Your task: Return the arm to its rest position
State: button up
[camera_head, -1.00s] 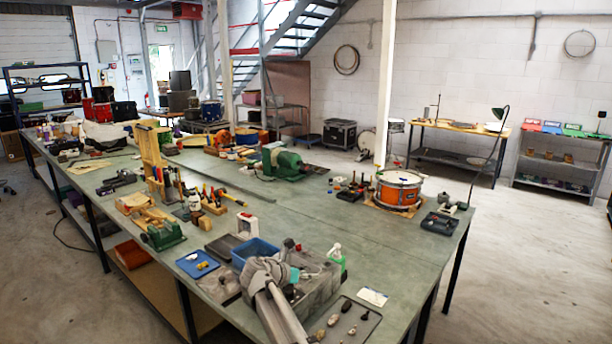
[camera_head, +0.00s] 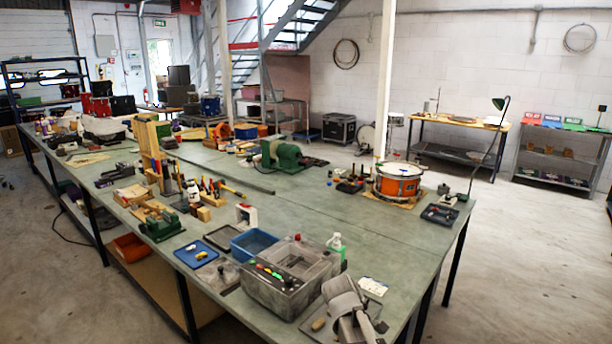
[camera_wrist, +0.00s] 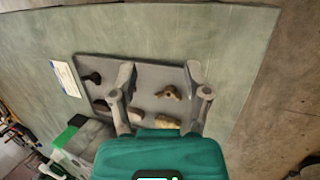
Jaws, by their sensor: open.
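My gripper (camera_wrist: 160,80) shows in the wrist view with its two fingers apart and nothing between them. It is above a dark grey tray (camera_wrist: 152,74) on the bench that holds several small parts, among them a brown wing-shaped piece (camera_wrist: 168,92) and a tan piece (camera_wrist: 167,123). In the head view my arm (camera_head: 345,300) reaches in from the bottom edge, right of the grey divided box (camera_head: 266,298), and covers much of the tray. The fingertips cannot be made out in that view.
The green bench top (camera_head: 300,205) is clear through its middle. A blue bin (camera_head: 254,243), a green-and-white bottle (camera_head: 335,246) and a white card (camera_head: 372,286) are near my arm. An orange drum (camera_head: 398,182) stands further back, right.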

jog(key=s+d+f+m+g+y+b, duration=0.1)
jog(key=s+d+f+m+y, duration=0.1)
jog(key=s+m, duration=0.7)
jog(key=shift+f+m+y, duration=0.5)
jog(key=shift+m+y, duration=0.1)
jog(key=shift+y, duration=0.6)
